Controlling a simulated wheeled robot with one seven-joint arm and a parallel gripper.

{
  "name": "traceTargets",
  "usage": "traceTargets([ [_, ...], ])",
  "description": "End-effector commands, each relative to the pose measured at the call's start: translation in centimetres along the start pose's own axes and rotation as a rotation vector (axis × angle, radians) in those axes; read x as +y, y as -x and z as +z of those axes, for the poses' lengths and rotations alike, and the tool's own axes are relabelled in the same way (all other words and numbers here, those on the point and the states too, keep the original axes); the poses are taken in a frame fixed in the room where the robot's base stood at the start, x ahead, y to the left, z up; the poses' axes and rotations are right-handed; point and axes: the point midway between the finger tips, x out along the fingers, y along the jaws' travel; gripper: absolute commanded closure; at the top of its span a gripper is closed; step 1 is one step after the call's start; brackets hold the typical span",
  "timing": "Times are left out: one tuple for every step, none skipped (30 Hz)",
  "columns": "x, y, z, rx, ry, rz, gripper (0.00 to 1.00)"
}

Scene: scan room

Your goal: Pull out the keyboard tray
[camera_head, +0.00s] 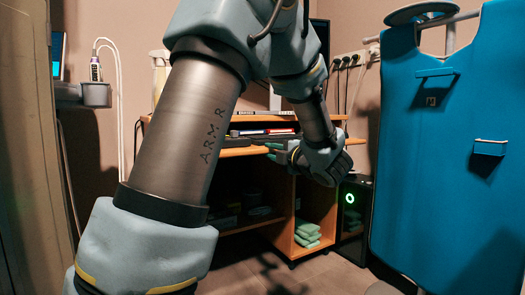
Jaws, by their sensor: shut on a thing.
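The keyboard tray (236,152) is a wooden board low at the front of the wooden desk (262,118). Dark items lie on or just above it, too small to tell apart. My gripper (271,151) is at the tray's right front part, its teal fingertips pointing left. It is shut on the tray's front edge, though the exact contact is small in view. My arm crosses the middle of the picture and hides the left part of the tray and desk.
A blue panel on a stand (440,140) fills the right side. A dark computer case with a green light (352,205) stands right of the desk. Green folded items (307,232) sit on the desk's low shelf. A grey surface (25,150) borders the left.

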Motion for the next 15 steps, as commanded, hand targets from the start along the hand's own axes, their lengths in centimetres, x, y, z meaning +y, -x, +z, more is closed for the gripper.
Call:
traceTargets([
  [-0.1, 0.6, 0.0, -0.001, -0.001, -0.002, 1.00],
  [-0.1, 0.8, 0.0, 0.000, -0.001, -0.002, 1.00],
  [-0.1, 1.1, 0.0, 0.000, -0.001, -0.001, 1.00],
  [-0.1, 1.3, 0.0, -0.001, -0.001, -0.001, 1.00],
  [-0.1, 1.5, 0.0, -0.001, 0.000, -0.001, 1.00],
  [-0.1, 1.7, 0.0, -0.001, 0.000, -0.001, 1.00],
  [-0.1, 1.8, 0.0, 0.000, 0.000, -0.002, 1.00],
  [-0.1, 1.8, 0.0, 0.000, 0.000, -0.002, 1.00],
  [-0.1, 1.9, 0.0, 0.000, 0.000, -0.002, 1.00],
  [-0.1, 1.9, 0.0, 0.000, 0.000, -0.002, 1.00],
  [-0.1, 1.9, 0.0, 0.000, 0.000, -0.002, 1.00],
  [-0.1, 1.9, 0.0, 0.001, 0.000, -0.002, 1.00],
  [-0.1, 1.9, 0.0, 0.001, 0.000, -0.002, 1.00],
  [-0.1, 1.9, 0.0, 0.001, 0.000, -0.002, 1.00],
  [-0.1, 1.9, 0.0, 0.001, 0.000, -0.002, 1.00],
])
